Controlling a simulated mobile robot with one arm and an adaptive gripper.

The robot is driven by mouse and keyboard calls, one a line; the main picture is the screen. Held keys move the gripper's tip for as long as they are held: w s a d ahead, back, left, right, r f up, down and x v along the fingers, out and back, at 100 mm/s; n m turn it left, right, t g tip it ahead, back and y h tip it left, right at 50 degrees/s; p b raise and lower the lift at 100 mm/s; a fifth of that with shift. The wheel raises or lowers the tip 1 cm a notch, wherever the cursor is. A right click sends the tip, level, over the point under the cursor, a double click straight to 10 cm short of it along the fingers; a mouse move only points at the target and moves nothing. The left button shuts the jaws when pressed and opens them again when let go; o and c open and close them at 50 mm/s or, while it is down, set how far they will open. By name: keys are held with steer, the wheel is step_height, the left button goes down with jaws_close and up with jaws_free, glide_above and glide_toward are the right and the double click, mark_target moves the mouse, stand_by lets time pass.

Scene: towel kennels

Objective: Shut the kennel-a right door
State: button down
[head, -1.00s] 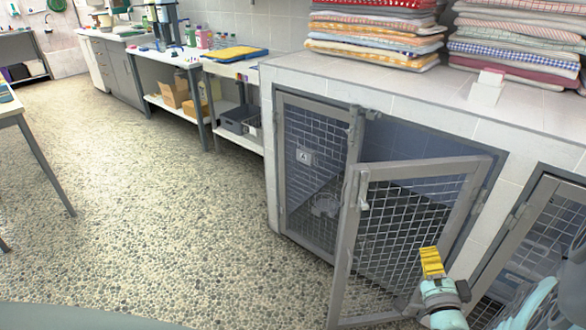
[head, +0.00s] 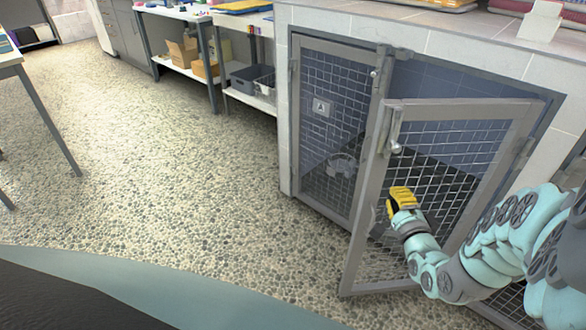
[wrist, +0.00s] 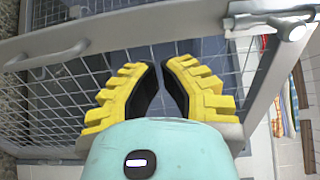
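The kennel-a right door (head: 460,108) is a grey framed wire-mesh door. In the head view it stands ajar, swung outward from its opening, with its free edge at the left and hinges at the right. A latch (head: 393,130) sits on its upper free corner. My gripper (head: 401,192), with yellow ridged fingers, is at the door's outer face near the free-edge rail; contact cannot be told. In the wrist view the fingertips (wrist: 158,66) are close together with nothing seen between them, in front of the mesh and door frame (wrist: 150,27).
The left door (head: 333,125) with an "A" sign is closed. A bowl (head: 341,165) is behind its mesh. A tiled counter top (head: 440,32) lies above the kennels. Open pebbled floor (head: 200,180) spreads to the left, with a shelf bench behind.

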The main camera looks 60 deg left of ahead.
mark_target(386, 177)
steer(key=shift+b+x, duration=0.4)
steer(key=shift+x, duration=2.45)
steer(key=shift+a, duration=0.1)
